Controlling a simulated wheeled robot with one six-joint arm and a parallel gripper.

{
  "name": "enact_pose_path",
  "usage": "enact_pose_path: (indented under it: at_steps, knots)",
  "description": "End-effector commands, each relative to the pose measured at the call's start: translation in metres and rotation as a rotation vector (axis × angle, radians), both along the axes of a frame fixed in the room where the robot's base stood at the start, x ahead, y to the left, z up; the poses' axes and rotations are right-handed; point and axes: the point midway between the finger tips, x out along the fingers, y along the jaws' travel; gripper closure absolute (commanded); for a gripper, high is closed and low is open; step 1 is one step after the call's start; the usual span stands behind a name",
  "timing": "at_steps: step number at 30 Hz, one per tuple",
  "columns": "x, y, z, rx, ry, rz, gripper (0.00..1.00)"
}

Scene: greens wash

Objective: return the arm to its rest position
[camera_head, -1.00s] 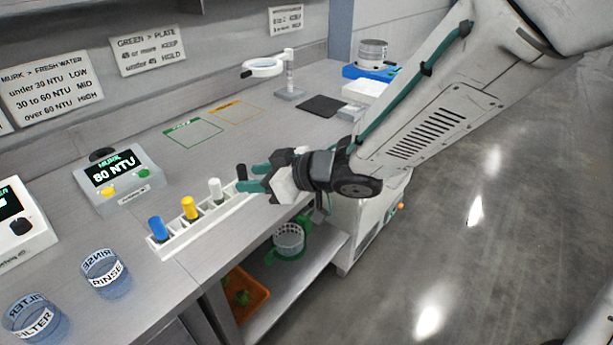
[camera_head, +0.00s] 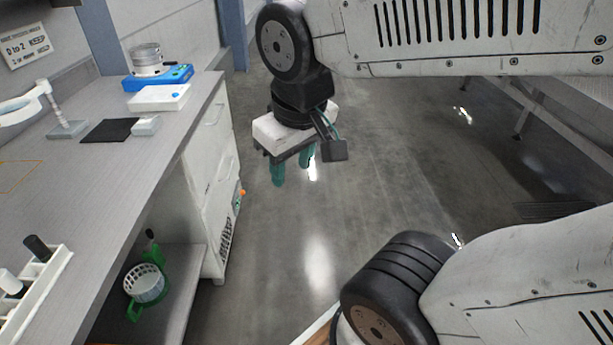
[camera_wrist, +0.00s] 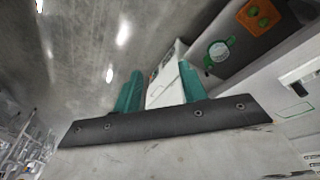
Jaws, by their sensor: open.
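My gripper (camera_head: 292,168) hangs over the open floor in the head view, to the right of the bench and its white cabinet. Its two green fingers point down and stand apart with nothing between them. In the wrist view the fingers (camera_wrist: 158,92) also show apart and empty. My arm is folded, with one link across the top of the head view and another at the lower right.
The bench (camera_head: 170,135) runs along the left, holding a white rack (camera_head: 42,290), a black mat (camera_head: 108,130) and a blue device (camera_head: 160,78). A green-handled basket (camera_head: 145,285) sits on the lower shelf. The grey floor (camera_head: 300,225) is clear below my gripper.

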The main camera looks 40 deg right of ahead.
Motion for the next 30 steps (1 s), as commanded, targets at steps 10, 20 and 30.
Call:
enact_pose_path:
  at_steps: [10,20,30]
  knots:
    - [-0.051,0.007,0.004,0.074,0.131,-0.032,0.58]
    - [-0.05,0.007,0.004,0.073,0.129,-0.031,0.58]
    - [-0.05,0.007,0.004,0.073,0.129,-0.031,0.64]
